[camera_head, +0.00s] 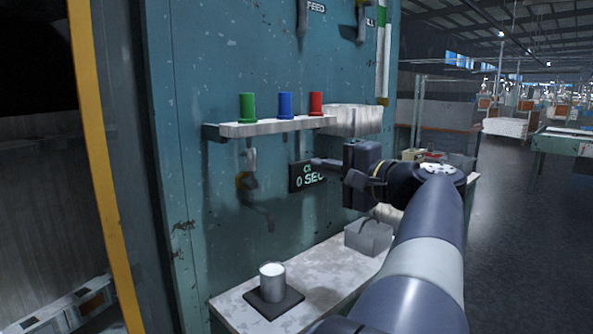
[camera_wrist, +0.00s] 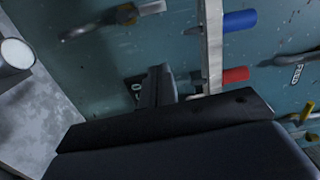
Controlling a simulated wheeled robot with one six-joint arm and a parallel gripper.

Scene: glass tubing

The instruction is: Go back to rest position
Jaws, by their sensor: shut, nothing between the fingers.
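My gripper (camera_head: 318,165) is shut and empty. In the head view it points left in front of the teal machine panel (camera_head: 220,60), below the shelf (camera_head: 270,126) and in front of a dark display (camera_head: 303,178) that it partly covers. In the wrist view my gripper (camera_wrist: 160,85) reaches up the middle toward the panel, beside the shelf edge (camera_wrist: 213,45). I cannot tell whether its tip touches anything.
Green (camera_head: 247,106), blue (camera_head: 285,104) and red (camera_head: 316,103) cylinders stand on the shelf. A white cup (camera_head: 272,283) stands on a dark pad on the lower bench (camera_head: 330,262), near a grey box (camera_head: 368,237). Levers (camera_head: 248,180) stick out from the panel. Open floor lies right.

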